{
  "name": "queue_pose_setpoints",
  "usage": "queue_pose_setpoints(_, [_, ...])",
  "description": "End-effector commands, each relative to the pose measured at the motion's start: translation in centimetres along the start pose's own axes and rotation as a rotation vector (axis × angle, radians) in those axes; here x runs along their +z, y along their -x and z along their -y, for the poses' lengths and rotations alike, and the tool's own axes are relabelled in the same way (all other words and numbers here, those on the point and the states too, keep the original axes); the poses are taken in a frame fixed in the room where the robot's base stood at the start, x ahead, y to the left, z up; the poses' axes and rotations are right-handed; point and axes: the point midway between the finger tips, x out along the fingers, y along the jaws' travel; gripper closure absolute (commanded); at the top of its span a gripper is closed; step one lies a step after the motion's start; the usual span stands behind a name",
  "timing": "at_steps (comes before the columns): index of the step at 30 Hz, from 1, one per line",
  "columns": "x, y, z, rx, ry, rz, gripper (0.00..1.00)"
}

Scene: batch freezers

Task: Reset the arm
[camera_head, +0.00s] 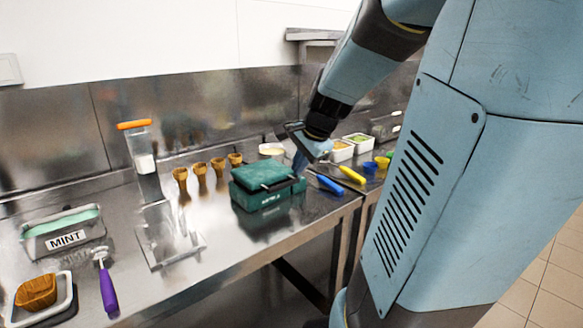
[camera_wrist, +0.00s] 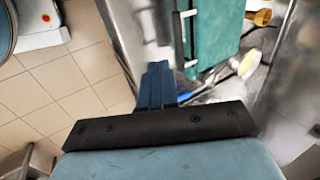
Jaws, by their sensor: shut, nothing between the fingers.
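My gripper (camera_head: 300,164) is at the end of my arm, above the steel counter (camera_head: 235,255). It hangs close to the right end of a green box (camera_head: 250,203) with a black handle. I cannot tell whether it touches the box. In the wrist view my gripper's blue fingers (camera_wrist: 157,85) are together, with nothing between them. The green box also shows in the wrist view (camera_wrist: 215,35), to the right of the fingers.
A blue-handled tool (camera_head: 330,184) and a yellow-handled one (camera_head: 352,174) lie right of the box. A mint tub (camera_head: 62,230) and purple-handled scoop (camera_head: 107,288) are at left. Tiled floor (camera_wrist: 50,65) lies beyond the counter edge.

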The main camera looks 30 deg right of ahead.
Motion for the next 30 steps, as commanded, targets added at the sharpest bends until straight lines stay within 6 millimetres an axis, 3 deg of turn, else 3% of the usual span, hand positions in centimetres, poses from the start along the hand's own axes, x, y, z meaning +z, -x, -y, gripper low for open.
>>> queue_pose_setpoints(4, [-0.1, 1.1, -0.7, -0.001, -0.001, -0.001, 1.00])
queue_pose_setpoints(13, [0.0, 1.6, -1.1, 0.000, 0.003, -0.001, 1.00])
queue_pose_setpoints(16, [0.8, 1.9, -1.1, -0.001, 0.052, 0.001, 1.00])
queue_pose_setpoints(20, [3.5, 3.1, -1.6, -0.001, 0.247, 0.008, 1.00])
queue_pose_setpoints(24, [7.7, 5.1, -2.9, 0.003, 0.576, 0.007, 1.00])
queue_pose_setpoints(30, [12.3, 7.6, -5.6, 0.019, 1.039, -0.018, 1.00])
